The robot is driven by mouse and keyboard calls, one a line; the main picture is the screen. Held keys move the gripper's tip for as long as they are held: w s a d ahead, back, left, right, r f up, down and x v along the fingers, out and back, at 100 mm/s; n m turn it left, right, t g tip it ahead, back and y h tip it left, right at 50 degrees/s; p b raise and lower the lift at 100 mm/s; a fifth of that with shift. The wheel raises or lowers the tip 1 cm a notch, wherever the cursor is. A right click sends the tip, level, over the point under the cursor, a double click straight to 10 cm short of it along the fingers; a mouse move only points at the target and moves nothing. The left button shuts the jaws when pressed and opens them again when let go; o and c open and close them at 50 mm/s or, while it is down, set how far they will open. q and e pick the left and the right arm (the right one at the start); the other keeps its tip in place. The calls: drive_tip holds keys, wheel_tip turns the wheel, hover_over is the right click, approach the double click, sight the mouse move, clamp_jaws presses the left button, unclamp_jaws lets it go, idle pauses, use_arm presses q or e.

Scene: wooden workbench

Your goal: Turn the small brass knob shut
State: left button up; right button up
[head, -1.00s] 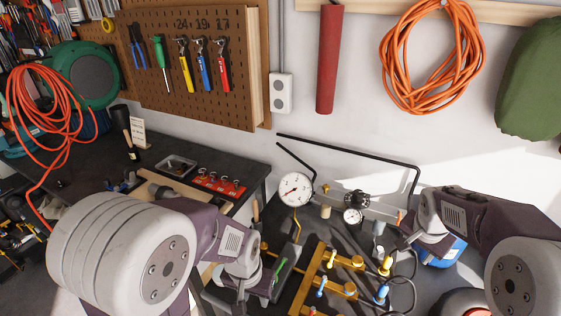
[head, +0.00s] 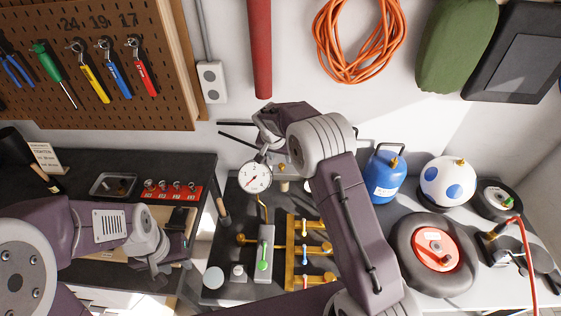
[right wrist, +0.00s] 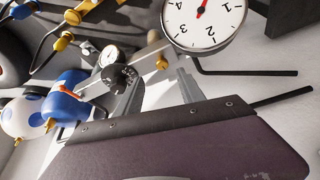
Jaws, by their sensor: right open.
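A small brass knob (right wrist: 161,63) shows in the right wrist view on the pale metal bar, between the large white gauge (right wrist: 205,18) and the small gauge (right wrist: 112,57). A black knob (right wrist: 122,78) is beside the small gauge. My right gripper (right wrist: 160,88) is open and empty, its fingers pointing towards the bar, with the brass knob beyond the gap. In the head view my right arm hides much of the bar; the large gauge (head: 255,177) shows left of it. My left gripper (head: 163,272) is low at the left, away from the bar; its jaw opening is unclear.
Yellow manifold pipes (head: 303,250) with small valves stand in front of the bar. A blue gas bottle (head: 384,174), a white ball-shaped tank (head: 446,182) and a wheel (head: 434,255) stand at the right. Black bent rods (right wrist: 245,72) stick out near the large gauge.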

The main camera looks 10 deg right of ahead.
sight(282, 165)
drive_tip(key=p+x, duration=0.1)
drive_tip(key=x, duration=0.2)
drive_tip(key=p+x, duration=0.1)
drive_tip(key=x, duration=0.2)
drive_tip(key=shift+w+a+f, duration=0.15)
drive_tip(key=shift+w+f, duration=0.2)
drive_tip(key=shift+w+d+f+p, duration=0.1)
drive_tip(key=shift+d+f+p, duration=0.2)
drive_tip(key=shift+f, duration=0.2)
drive_tip(key=shift+a, duration=0.1)
drive_tip(key=shift+a, duration=0.1)
drive_tip(key=shift+c, duration=1.3)
drive_tip(key=c, duration=0.5)
clamp_jaws()
